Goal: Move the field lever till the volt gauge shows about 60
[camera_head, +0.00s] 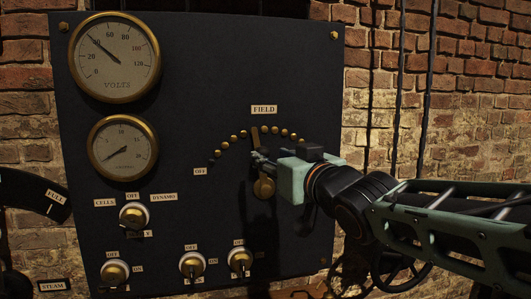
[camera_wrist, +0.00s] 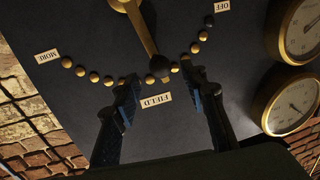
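The brass field lever (camera_wrist: 141,32) is on the dark panel in the wrist view, its dark knob (camera_wrist: 157,62) at the arc of brass studs near the FIELD label. It also shows in the head view (camera_head: 255,137), roughly upright and partly hidden by my gripper. The volt gauge (camera_head: 114,57) at the panel's upper left has its needle near 40. My gripper (camera_wrist: 168,80) is open, its two dark fingers spread to either side of the knob's position. I cannot tell whether either finger touches the lever.
A second, smaller gauge (camera_head: 123,147) sits below the volt gauge. A CELLS/OFF/DYNAMO switch (camera_head: 134,216) and several lower knobs (camera_head: 192,264) line the panel's bottom. The OFF label (camera_wrist: 223,6) is right and MORE (camera_wrist: 47,56) left in the wrist view.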

